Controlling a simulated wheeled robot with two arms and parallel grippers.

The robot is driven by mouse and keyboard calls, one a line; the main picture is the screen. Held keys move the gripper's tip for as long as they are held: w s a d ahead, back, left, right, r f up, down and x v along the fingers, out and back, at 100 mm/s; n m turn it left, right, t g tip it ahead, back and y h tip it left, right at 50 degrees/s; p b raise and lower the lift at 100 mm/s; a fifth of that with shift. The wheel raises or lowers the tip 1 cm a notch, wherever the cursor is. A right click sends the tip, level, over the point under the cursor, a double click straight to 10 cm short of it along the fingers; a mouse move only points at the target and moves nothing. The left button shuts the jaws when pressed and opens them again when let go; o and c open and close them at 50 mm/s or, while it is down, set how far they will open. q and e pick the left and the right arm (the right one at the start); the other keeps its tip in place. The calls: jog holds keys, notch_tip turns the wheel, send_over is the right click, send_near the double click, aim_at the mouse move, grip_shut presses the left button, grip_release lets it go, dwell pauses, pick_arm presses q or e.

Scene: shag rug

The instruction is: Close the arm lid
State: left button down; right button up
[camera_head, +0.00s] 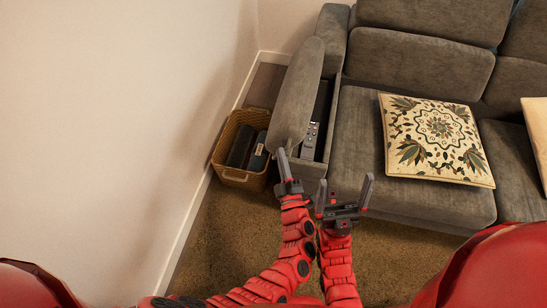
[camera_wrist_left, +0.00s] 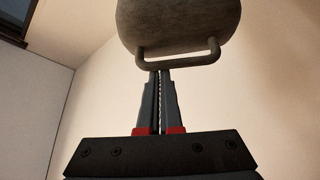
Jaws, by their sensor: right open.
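The grey arm lid (camera_head: 298,88) of the sofa stands raised, tilted up on the left side of the armrest box (camera_head: 311,172). In the left wrist view the lid (camera_wrist_left: 180,20) fills the top, with a bar handle (camera_wrist_left: 180,60) on its edge. My left gripper (camera_head: 283,165) is at the lid's lower front end. In the wrist view its fingers (camera_wrist_left: 160,75) are together and their tips meet the handle bar; I cannot tell whether they touch it. My right gripper (camera_head: 344,190) is open and empty in front of the sofa, right of the left one.
A remote (camera_head: 310,138) lies in the open armrest box. A wicker basket (camera_head: 238,178) with dark items stands left of the armrest, near the wall (camera_head: 120,130). A patterned cushion (camera_head: 435,138) lies on the sofa seat (camera_head: 355,135). The shag rug (camera_head: 225,240) is clear in front.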

pick_arm(q)
jog(key=s+d+f+m+t+h+b, duration=0.1)
jog(key=s+d+f+m+h+b, duration=0.2)
jog(key=m, duration=1.5)
jog(key=shift+d+f+t+h+b, duration=0.4)
jog(key=shift+d+f+h+b, duration=1.6)
jog(key=shift+d+h, duration=1.45)
jog(key=shift+a+h, duration=0.4)
jog(key=shift+h, duration=0.05)
jog(key=shift+r, duration=0.1)
